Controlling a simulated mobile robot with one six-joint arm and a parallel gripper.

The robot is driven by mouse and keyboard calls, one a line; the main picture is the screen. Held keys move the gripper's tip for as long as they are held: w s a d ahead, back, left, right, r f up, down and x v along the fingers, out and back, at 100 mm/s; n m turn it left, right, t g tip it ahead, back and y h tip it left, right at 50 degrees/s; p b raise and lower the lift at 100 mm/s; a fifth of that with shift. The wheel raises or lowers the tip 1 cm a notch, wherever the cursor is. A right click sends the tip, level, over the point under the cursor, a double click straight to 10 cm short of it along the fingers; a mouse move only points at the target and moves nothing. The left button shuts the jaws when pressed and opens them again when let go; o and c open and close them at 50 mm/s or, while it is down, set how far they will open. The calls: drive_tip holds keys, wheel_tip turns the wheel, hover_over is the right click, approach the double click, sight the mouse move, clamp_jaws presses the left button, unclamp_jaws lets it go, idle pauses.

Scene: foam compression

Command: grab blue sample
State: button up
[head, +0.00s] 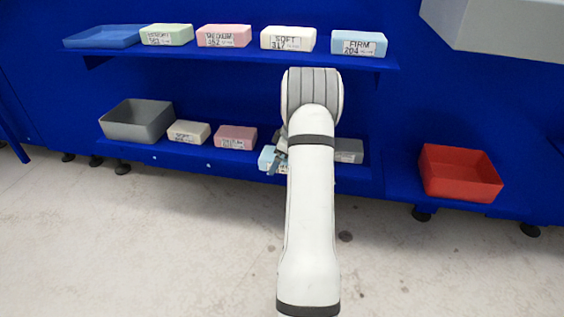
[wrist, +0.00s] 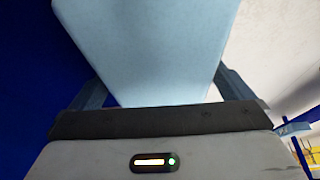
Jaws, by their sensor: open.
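A light blue sample (head: 266,158) lies on the lower shelf, partly hidden behind my arm. Another light blue sample, labelled FIRM 204 (head: 358,44), sits at the right of the upper shelf. My gripper (head: 281,147) is at the lower-shelf sample, mostly covered by my own arm. In the wrist view a light blue block (wrist: 150,45) fills the space between the two dark fingers of my gripper (wrist: 160,92). One finger shows on each side of it. The jaws are open; whether a finger touches the block cannot be told.
Pink (head: 236,137) and cream (head: 188,132) samples and a grey bin (head: 137,121) are left on the lower shelf; a grey block (head: 349,150) is right. The upper shelf holds green, pink and cream samples and a blue tray (head: 103,37). A red bin (head: 459,173) stands right.

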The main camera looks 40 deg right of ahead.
idle(0.3)
drive_tip(key=c, duration=0.9)
drive_tip(key=shift+r, duration=0.1)
